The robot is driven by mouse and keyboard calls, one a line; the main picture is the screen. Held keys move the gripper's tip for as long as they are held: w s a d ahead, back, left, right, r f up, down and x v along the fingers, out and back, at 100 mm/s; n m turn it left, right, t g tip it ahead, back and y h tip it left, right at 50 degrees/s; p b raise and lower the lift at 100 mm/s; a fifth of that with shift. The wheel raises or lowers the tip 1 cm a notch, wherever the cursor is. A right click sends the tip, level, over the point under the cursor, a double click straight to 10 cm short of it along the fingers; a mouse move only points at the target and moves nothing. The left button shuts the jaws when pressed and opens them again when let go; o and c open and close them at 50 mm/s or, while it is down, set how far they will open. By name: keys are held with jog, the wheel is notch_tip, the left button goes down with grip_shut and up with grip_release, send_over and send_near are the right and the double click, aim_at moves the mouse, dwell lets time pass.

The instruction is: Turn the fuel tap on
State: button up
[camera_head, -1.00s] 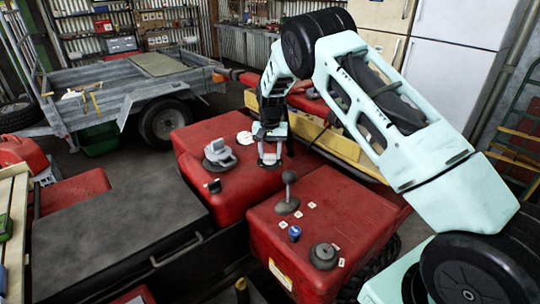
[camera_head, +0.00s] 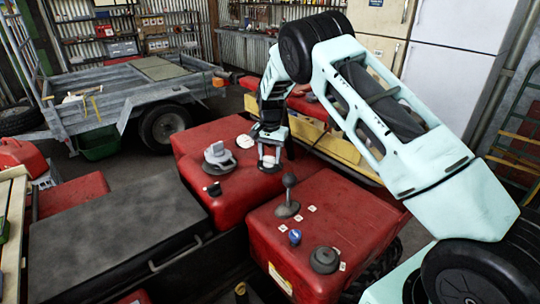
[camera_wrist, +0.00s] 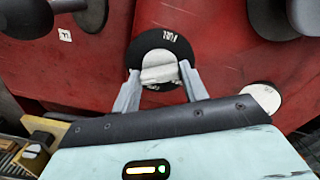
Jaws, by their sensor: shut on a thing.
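The fuel tap (camera_wrist: 145,46) is a round black dial marked FUEL with a pale raised handle (camera_wrist: 158,73) across its middle, set on a red body panel. My gripper (camera_wrist: 160,71) has one finger on each side of the handle and is shut on it. In the head view my gripper (camera_head: 268,160) points down at the red panel, and its fingers mostly hide the tap.
A grey filler cap (camera_head: 219,157) stands left of the tap. A black-knobbed lever (camera_head: 288,196), a blue knob (camera_head: 295,236) and a black round knob (camera_head: 324,260) stand on the nearer red panel. A grey trailer (camera_head: 130,90) is behind.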

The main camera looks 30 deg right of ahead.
aim_at(270, 157)
jog(key=o, duration=1)
jog(key=shift+r, duration=0.1)
notch_tip(270, 157, up, 17)
jog(key=b, duration=0.3)
jog(key=shift+r, duration=0.15)
